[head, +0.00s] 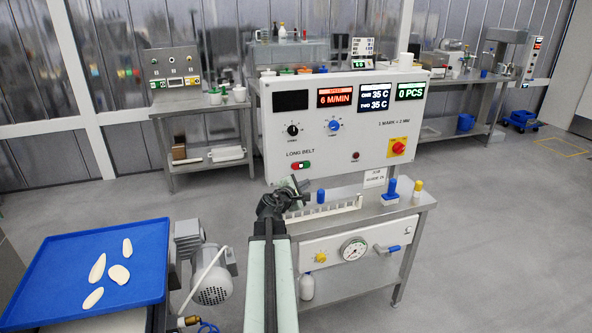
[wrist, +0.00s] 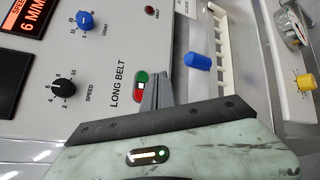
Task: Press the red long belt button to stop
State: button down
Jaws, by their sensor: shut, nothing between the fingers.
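The long belt switch (head: 301,165) sits low on the left of the white control panel (head: 340,153), under the label LONG BELT. It has a red button (head: 295,166) on the left, a green button (head: 307,164) on the right and a small light part between them. The wrist view shows it turned, with green (wrist: 142,77) above red (wrist: 138,97). My gripper (head: 296,182) is shut and empty, just below the switch in the head view. In the wrist view its fingers (wrist: 160,80) lie close beside the buttons. I cannot tell whether they touch the panel.
The speed display (head: 344,97) reads 6 M/MIN. A black knob (head: 293,130), a blue knob (head: 334,126) and a red knob on yellow (head: 397,148) share the panel. A white slotted rack (head: 335,208) and a blue-capped item (wrist: 198,61) stand below. A blue tray (head: 60,290) holds several pale pieces.

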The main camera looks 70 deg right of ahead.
aim_at(295, 167)
dwell(0.3)
jog(key=shift+w+d, duration=1.4)
jog(key=shift+d, duration=0.3)
jog(key=shift+w+d, duration=1.4)
jog(key=shift+d, duration=0.3)
jog(key=shift+w+d, duration=0.2)
jog(key=shift+d, duration=0.15)
jog(key=shift+w+d, duration=0.3)
dwell(0.4)
jog(key=shift+s+a, duration=0.55)
jog(key=shift+a, duration=0.1)
